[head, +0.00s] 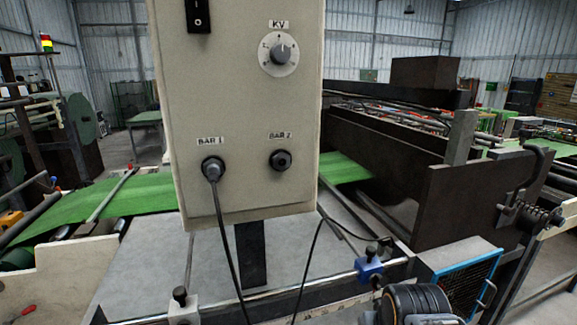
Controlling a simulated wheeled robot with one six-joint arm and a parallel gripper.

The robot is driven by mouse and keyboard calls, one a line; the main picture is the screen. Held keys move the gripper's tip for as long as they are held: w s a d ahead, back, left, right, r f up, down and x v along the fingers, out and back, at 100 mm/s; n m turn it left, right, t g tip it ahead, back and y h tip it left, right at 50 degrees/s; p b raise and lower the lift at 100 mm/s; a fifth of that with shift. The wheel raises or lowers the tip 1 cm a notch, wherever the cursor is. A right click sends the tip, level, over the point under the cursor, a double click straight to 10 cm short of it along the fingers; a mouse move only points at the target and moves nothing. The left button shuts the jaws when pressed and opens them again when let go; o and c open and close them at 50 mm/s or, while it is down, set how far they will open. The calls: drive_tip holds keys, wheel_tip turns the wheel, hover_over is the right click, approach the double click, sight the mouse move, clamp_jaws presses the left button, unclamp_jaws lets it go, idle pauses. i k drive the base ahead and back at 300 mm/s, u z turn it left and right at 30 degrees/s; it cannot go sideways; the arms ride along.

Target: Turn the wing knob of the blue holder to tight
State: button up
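The blue holder (369,271) sits on the dark rail at the lower right of centre in the head view. A black knob (370,252) stands upright on top of it. The knob is small here, and I cannot tell how its wings are turned or whether it is tight. A second, whitish holder (183,314) with a similar black knob (180,296) is on the rail at the lower left.
A beige control box (245,110) with a KV dial (281,55) stands upright in front, left of the blue holder. A black cable (222,225) hangs from its BAR 1 socket. Another thin cable (312,250) runs close to the blue holder. A blue-framed grille box (465,275) stands to the right.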

sight(376, 279)
drive_tip(key=u, duration=0.9)
drive_tip(key=k, duration=0.45)
drive_tip(key=z, duration=0.1)
